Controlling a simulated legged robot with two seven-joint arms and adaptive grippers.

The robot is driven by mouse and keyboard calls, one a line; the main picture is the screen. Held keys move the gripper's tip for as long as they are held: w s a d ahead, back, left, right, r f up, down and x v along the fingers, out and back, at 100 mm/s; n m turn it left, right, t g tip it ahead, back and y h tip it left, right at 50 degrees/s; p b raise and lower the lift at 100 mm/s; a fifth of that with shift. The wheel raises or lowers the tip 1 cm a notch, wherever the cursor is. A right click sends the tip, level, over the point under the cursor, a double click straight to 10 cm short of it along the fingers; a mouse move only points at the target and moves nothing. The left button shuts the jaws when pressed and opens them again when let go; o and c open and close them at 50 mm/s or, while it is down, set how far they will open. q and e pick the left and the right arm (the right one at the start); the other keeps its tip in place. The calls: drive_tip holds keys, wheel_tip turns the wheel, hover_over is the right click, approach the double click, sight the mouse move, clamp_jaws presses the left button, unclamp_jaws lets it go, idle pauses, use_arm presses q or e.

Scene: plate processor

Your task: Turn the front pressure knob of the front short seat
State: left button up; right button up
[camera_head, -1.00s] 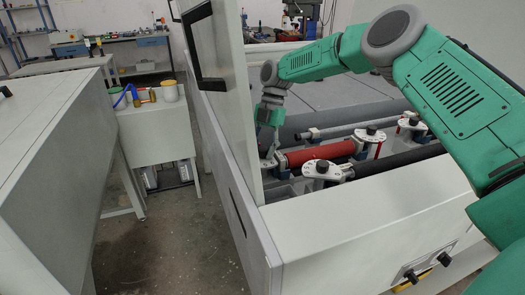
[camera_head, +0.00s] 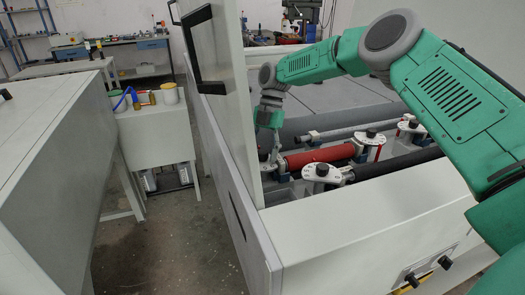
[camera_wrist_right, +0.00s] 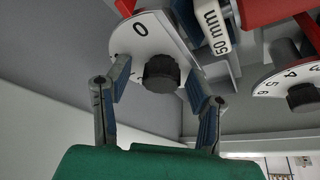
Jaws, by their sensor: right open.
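In the right wrist view, a black pressure knob (camera_wrist_right: 161,73) sits on a white dial plate (camera_wrist_right: 128,42) marked 0. My right gripper (camera_wrist_right: 157,72) is open, with one finger on each side of the knob. I cannot tell whether either finger touches it. In the head view, my right gripper (camera_head: 269,143) points down at the left end of the red roller (camera_head: 318,157), beside the raised panel. The knob there is hard to make out. My left gripper is not in view.
Another dial with a black knob (camera_head: 322,169) stands nearer, at the end of a black roller (camera_head: 400,162). More knobs (camera_head: 371,133) are farther right. The raised white panel (camera_head: 225,90) stands close to the gripper's left. A second numbered dial (camera_wrist_right: 300,96) lies right in the wrist view.

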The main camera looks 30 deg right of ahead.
drive_tip(key=v, duration=1.2)
drive_tip(key=shift+w, duration=0.2)
drive_tip(key=shift+f, duration=0.1)
